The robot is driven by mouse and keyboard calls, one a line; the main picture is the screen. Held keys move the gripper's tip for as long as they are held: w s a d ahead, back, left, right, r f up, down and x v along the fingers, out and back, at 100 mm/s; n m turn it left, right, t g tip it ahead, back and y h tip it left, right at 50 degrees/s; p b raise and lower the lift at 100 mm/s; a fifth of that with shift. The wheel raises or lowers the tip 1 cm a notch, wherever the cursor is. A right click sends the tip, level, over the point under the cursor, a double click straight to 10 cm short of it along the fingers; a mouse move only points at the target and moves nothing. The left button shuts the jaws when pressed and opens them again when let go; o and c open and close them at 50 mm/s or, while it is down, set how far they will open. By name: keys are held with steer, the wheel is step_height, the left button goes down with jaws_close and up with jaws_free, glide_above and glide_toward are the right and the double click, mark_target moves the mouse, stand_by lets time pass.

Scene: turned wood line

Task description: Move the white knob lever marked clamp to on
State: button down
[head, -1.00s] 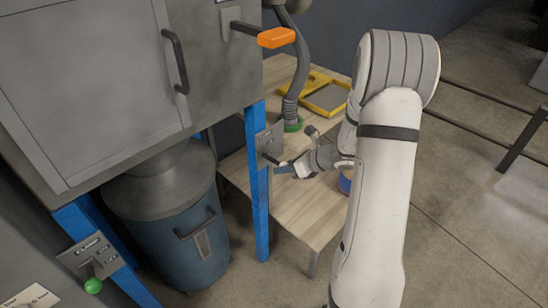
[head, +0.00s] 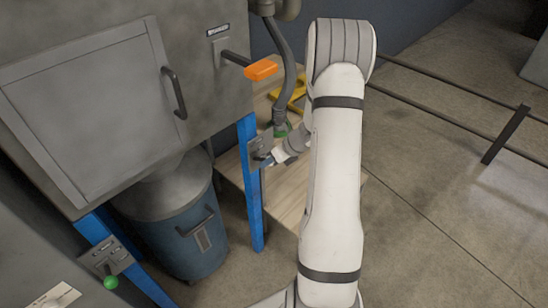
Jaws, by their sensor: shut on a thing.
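My gripper (head: 271,159) is at the small grey switch plate (head: 256,149) on the blue post below the cabinet. Its jaws are shut on the lever at that plate. The white knob is hidden by the jaws, and the clamp marking and on/off positions are too small or covered to read. My white arm reaches in from the right and hides part of the bench behind.
An orange-handled lever (head: 261,69) sticks out from the cabinet above. A green-knobbed lever (head: 110,282) is on another post at lower left. A blue drum (head: 180,235) stands under the cabinet. A wooden bench (head: 288,195) is behind the post.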

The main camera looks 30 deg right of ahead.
steer(key=shift+w+r, duration=0.2)
steer(key=c, duration=1.5)
jaws_free()
steer(key=o, duration=0.3)
steer(key=shift+f, duration=0.1)
steer(key=shift+o, duration=0.5)
steer(key=shift+s+d, duration=0.1)
steer(key=v, duration=0.7)
steer(key=shift+r, duration=0.3)
steer(key=shift+s+d, duration=0.1)
